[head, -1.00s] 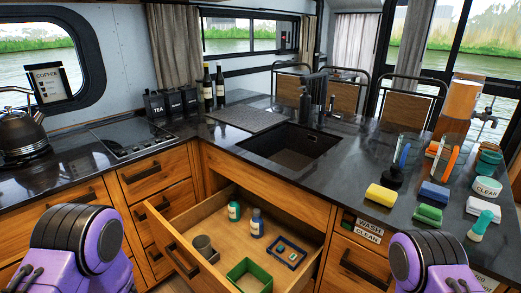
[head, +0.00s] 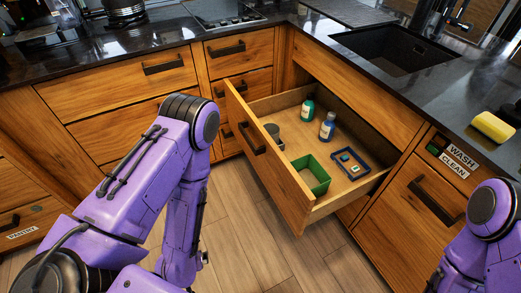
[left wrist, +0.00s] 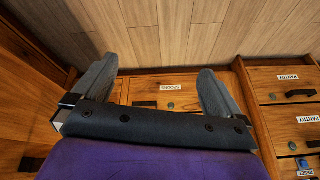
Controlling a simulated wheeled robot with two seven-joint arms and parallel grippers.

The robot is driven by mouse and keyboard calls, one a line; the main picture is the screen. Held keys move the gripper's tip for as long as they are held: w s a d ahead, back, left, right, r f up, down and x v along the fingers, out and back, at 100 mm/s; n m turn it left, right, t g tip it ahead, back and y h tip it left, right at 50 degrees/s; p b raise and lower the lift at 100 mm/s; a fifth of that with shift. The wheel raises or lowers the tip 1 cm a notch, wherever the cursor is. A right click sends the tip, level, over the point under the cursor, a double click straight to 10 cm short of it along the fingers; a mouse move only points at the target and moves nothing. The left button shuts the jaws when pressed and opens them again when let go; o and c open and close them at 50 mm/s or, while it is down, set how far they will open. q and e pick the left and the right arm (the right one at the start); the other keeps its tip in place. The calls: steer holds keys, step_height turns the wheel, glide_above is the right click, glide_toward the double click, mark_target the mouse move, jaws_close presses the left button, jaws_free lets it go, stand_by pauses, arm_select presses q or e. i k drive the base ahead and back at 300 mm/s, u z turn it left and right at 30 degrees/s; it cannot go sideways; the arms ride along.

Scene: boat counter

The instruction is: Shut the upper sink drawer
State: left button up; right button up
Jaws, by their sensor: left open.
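The upper sink drawer (head: 294,203) is pulled out below the sink (head: 395,48), its wooden front and dark handle (head: 252,139) facing left. Inside are a grey cup (head: 273,137), a green bottle (head: 307,111), a blue bottle (head: 327,128), a green box (head: 321,186) and a blue tray (head: 363,178). My left arm stands left of the drawer front, apart from it in the head view; its gripper is out of that view. In the left wrist view my left gripper (left wrist: 155,88) is open, with nothing between its fingers. My right gripper is out of view; only its arm shows.
Closed drawers with dark handles (head: 163,65) line the left cabinet. A closed drawer (head: 420,200) is right of the open one. A yellow sponge (head: 492,127) lies on the counter. The wood floor (head: 245,245) before the drawer is clear.

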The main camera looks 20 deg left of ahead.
mark_target(376, 157)
steer(key=u, duration=0.45)
steer(key=k, duration=1.15)
steer(key=u, duration=0.9)
steer(key=i, duration=0.9)
steer(key=z, duration=0.8)
steer(key=i, duration=0.65)
steer(key=z, duration=0.65)
